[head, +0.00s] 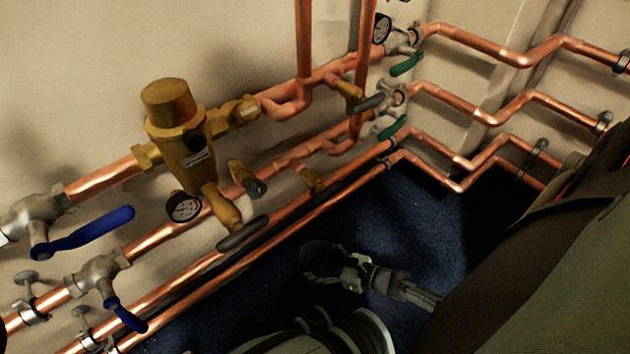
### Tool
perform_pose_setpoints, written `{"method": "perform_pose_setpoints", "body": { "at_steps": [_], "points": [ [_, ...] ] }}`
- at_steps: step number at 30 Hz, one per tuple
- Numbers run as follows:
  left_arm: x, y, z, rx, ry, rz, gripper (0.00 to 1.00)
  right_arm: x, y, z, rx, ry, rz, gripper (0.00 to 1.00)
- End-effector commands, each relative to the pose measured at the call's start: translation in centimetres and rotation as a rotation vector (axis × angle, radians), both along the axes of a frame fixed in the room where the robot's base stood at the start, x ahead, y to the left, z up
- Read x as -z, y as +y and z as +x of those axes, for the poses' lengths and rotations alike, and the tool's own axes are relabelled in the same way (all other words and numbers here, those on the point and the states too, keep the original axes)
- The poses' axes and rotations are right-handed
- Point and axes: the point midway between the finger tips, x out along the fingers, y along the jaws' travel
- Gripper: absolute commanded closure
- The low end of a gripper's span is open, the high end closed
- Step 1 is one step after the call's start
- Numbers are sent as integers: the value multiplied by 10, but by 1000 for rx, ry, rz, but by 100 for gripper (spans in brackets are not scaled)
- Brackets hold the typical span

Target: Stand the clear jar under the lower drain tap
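My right gripper (322,268) is low over the dark blue floor, in the lower middle of the head view, its arm coming in from the right. A dark rounded shape (318,252) shows at its fingertips. I cannot tell whether this is the clear jar or part of the gripper, and no jar shows clearly elsewhere. I cannot tell which is the lower drain tap. The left gripper is not in view.
The big brass valve (175,125) and a gauge (184,207) stand out from the wall. Blue-lever valves (45,225) are at the left, green-lever valves (393,128) at the upper right. Parallel copper pipes (230,255) border the floor. The blue floor (420,220) beyond the gripper looks clear.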

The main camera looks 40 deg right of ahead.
Motion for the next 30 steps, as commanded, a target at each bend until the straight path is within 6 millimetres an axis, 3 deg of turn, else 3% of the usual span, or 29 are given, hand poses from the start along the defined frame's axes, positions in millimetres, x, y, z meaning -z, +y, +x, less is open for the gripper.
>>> {"method": "perform_pose_setpoints", "body": {
  "at_steps": [3,14,20,30],
  "points": [
    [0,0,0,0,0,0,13,0,0,0,0,1,0,14],
    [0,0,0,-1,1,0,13,-3,0,-1,0,0,-1,14],
    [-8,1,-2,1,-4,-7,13,-14,-15,-29,1,4,-2,14],
    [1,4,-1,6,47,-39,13,-34,-43,-88,0,3,-1,14]
  ]
}}
